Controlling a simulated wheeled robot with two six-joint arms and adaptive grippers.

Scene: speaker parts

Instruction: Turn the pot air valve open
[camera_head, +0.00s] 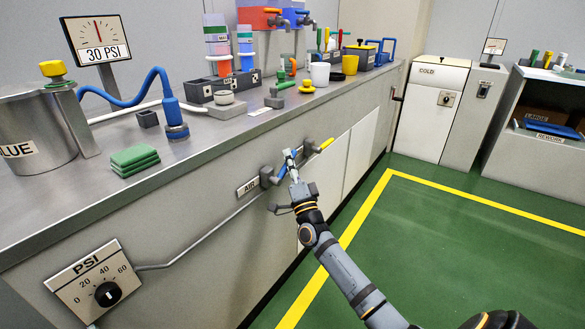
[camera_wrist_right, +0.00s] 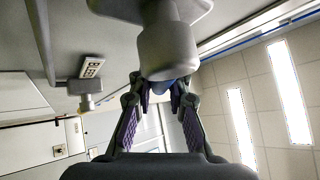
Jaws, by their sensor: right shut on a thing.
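The air valve (camera_head: 267,177) sits on the counter's front face, beside a plate marked AIR (camera_head: 247,187). Its blue handle (camera_head: 282,172) points to the right and slightly up, partly hidden by my right gripper (camera_head: 291,168). The fingers are shut on that handle. The pot (camera_head: 35,135) stands on the counter at the left, a blue hose near it. My left gripper is not in view.
A second valve with a yellow handle (camera_head: 326,145) is close to the right of my gripper. A PSI dial (camera_head: 108,293) is at the lower left, joined to a pipe. A gauge (camera_head: 97,38) reads 30 PSI. Green floor (camera_head: 450,240) is clear at the right.

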